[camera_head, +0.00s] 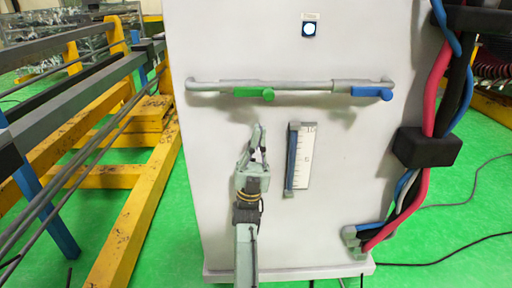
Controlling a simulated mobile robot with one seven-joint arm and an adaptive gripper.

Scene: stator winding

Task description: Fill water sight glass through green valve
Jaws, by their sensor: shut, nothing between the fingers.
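The green valve (254,93) is a green lever on the left part of a horizontal grey pipe (300,86) across the white cabinet. The lever lies along the pipe, pointing right. The water sight glass (291,158) is a narrow upright tube with a dark blue column, beside a white scale marked up to 10. The blue column appears to reach close to the top. My gripper (259,134) is in front of the cabinet, below the green valve and left of the sight glass. It points up, with its fingertips together and empty, apart from the valve.
A blue valve (372,92) is on the right part of the pipe. A round indicator (309,29) is above. Red, blue and black cables (436,110) run down the cabinet's right side. Yellow frames (125,215) with grey rails stand left.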

